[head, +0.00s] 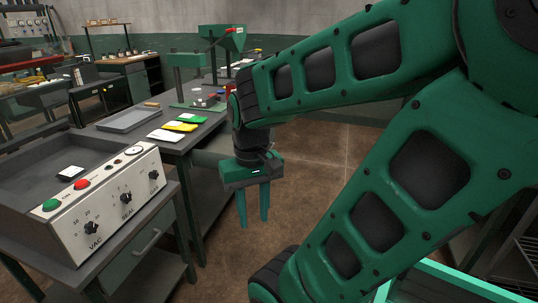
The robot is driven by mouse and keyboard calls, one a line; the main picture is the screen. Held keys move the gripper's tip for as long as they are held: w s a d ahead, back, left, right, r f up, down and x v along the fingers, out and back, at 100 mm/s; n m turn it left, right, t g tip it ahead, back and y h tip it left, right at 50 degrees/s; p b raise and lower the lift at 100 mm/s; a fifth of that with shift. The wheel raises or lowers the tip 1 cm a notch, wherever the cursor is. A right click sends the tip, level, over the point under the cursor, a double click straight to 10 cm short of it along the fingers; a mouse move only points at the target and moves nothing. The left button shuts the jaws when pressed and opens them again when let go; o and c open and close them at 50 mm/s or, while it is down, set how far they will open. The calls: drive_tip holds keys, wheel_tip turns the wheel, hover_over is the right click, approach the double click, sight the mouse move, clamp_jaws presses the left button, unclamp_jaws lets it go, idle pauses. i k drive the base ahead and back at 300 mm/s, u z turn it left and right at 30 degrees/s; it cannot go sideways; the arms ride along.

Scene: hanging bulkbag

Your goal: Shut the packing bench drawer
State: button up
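A drawer front with a pale bar handle (147,242) is under the bench top that carries the vacuum sealer, at lower left. I cannot tell clearly how far that drawer stands out. Behind it is a dark bench (182,145) with a tray and packets on top. A green panel (208,158) shows at that bench's right side, partly behind my gripper; I cannot tell whether it is a drawer. My gripper (254,220) hangs fingers down over the open floor, right of both benches. Its two green fingers are apart with nothing between them.
The vacuum sealer (100,205) with knobs and buttons fills the near left. A grey tray (128,119) and green, yellow and white packets (180,126) lie on the bench behind. A green stand (190,78) rises farther back. Brown floor (318,170) is clear around my gripper.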

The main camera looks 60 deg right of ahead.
sight(217, 146)
drive_tip(key=z, duration=1.45)
drive_tip(key=i, duration=1)
drive_tip(key=k, duration=1.2)
drive_tip(key=z, duration=0.45)
drive_tip(key=i, duration=0.7)
drive_tip(key=z, duration=0.1)
